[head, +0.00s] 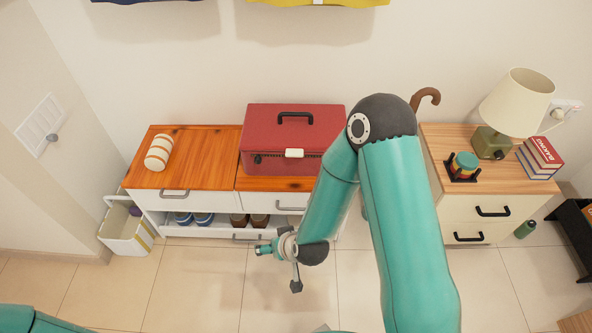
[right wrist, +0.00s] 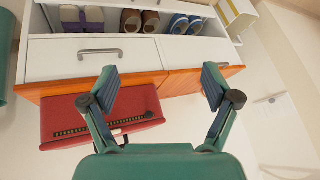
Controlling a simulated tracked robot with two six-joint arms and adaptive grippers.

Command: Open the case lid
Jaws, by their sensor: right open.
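The case (head: 285,135) is a red box with a dark handle on its lid and a pale latch on the front. Its lid is shut. It sits on the right part of the orange wooden top of the shoe cabinet. My right gripper (head: 279,268) is open and empty, in front of the cabinet and apart from the case. In the right wrist view the gripper (right wrist: 159,84) has its fingers spread wide, and the case (right wrist: 75,107) appears upside down, partly behind the left finger. My left gripper is out of view.
The shoe cabinet (head: 188,180) has drawers and an open shelf with several shoes. A striped cream roll (head: 159,152) lies on its left. A bin (head: 126,230) stands left. A drawer unit (head: 484,210) at right holds a lamp (head: 516,104) and books (head: 540,156). Floor in front is mostly clear.

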